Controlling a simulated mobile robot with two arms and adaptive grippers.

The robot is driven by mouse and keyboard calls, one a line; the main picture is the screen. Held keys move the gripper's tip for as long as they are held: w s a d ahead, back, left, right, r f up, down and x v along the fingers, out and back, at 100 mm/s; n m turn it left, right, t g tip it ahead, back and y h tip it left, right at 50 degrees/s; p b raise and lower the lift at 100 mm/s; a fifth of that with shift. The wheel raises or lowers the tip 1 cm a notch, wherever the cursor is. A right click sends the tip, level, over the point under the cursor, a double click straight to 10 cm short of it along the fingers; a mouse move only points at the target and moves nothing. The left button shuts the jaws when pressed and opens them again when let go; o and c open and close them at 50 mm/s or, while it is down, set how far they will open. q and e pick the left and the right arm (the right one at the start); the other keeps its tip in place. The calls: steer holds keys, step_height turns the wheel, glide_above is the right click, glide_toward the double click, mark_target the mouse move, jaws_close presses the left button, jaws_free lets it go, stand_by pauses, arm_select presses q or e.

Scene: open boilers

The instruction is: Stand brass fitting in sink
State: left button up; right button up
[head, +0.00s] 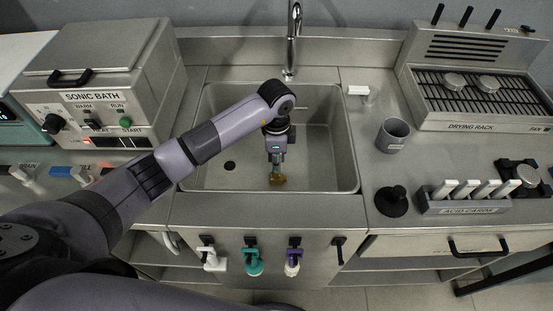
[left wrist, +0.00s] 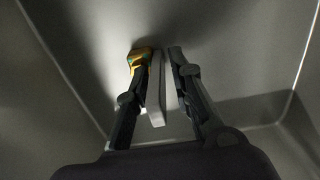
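The sink (head: 340,152) is a steel basin in the middle of the head view. The small brass-coloured fitting (head: 277,180) is in the basin, just below my left gripper (head: 275,160), which points down into the sink. In the left wrist view the fitting (left wrist: 138,56) shows at the tip of the left-hand finger, partly hidden by it. I cannot tell whether the fitting is upright or touching the finger. My right gripper is not in view.
A tap (head: 293,40) rises behind the basin. The sonic bath (head: 100,85) stands left. A grey cup (head: 393,135), a black cone-shaped thing (head: 391,202), the acid caddie (head: 475,204) and the drying rack (head: 475,95) are right. The basin's right side is clear.

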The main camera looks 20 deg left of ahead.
arm_select(q)
steer(key=shift+o, duration=0.5)
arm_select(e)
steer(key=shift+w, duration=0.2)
arm_select(q)
steer(key=shift+r, duration=0.2)
steer(key=shift+w+r, duration=0.1)
steer(key=shift+r, duration=0.3)
step_height(320, 180, up, 10)
steer(key=shift+r+b, duration=0.25)
steer(key=shift+b, duration=0.25)
steer(key=shift+r, duration=0.4)
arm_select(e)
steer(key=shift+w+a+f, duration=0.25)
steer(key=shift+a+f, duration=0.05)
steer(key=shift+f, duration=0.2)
arm_select(q)
steer(key=shift+d, duration=0.1)
